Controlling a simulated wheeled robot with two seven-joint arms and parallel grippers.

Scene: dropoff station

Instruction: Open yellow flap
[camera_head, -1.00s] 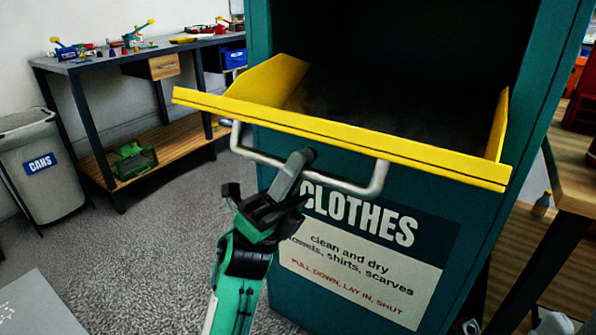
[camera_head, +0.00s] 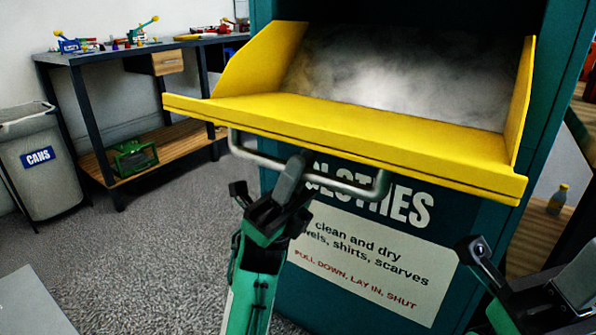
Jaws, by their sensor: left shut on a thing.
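The yellow flap (camera_head: 350,125) of the green clothes bin (camera_head: 390,270) is tipped down and outward, with its side walls and grey inner surface showing. A grey bar handle (camera_head: 345,186) hangs under its front edge. My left gripper (camera_head: 290,180) is at the handle's middle and shut on it; its fingers partly hide the bar and the CLOTHES label. My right gripper (camera_head: 520,268) is at the lower right, apart from the bin's handle, with its two fingers spread and nothing between them.
A grey CANS bin (camera_head: 40,165) stands at the far left. A workbench (camera_head: 100,58) with tools and a lower shelf stands behind it. A wooden table and a small bottle (camera_head: 557,200) are at the right.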

